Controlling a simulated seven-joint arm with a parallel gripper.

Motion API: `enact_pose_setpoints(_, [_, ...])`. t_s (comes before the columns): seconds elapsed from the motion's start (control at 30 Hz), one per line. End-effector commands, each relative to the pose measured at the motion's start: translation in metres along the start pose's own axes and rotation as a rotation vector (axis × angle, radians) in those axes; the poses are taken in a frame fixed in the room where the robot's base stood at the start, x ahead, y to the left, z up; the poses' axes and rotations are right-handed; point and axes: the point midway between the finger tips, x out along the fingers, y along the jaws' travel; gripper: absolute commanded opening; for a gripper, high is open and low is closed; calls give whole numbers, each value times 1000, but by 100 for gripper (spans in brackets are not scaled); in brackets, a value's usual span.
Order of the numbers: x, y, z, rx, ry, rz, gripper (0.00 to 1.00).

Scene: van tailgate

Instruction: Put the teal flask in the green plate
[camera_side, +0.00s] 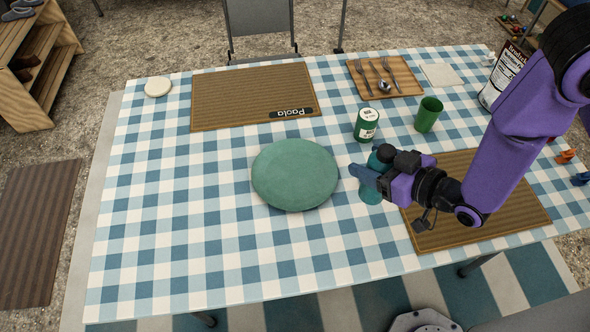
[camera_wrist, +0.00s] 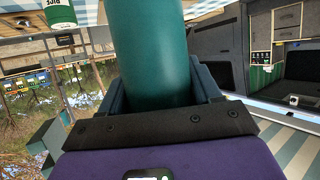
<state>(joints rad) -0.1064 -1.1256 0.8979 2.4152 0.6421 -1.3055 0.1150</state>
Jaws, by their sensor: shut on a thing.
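The teal flask (camera_side: 370,193) is upright in the side view, just right of the green plate. My gripper (camera_side: 368,177) is shut on it from the right, and the arm hides part of it. In the wrist view the flask (camera_wrist: 148,50) fills the space between my two fingers (camera_wrist: 150,88). The green plate (camera_side: 294,174) lies flat and empty on the checked tablecloth, to the left of the flask and apart from it. Whether the flask's base touches the table cannot be told.
A green-and-white can (camera_side: 366,124) and a green cup (camera_side: 428,114) stand behind my gripper. A cutlery tray (camera_side: 405,82) and a brown placemat (camera_side: 230,97) lie farther back. Another placemat (camera_side: 480,225) is under my arm. The cloth left of the plate is clear.

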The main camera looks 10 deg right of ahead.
Motion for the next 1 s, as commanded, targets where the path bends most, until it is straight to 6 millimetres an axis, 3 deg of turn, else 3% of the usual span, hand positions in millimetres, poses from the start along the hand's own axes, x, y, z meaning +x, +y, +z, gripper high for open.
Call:
enact_pose_setpoints(0.3, [23, 13, -24, 20, 7, 49, 25])
enact_pose_setpoints(0.67, [35, 22, -34, 26, 10, 76, 25])
enact_pose_setpoints(1.0, [93, 16, -33, 27, 12, 78, 25])
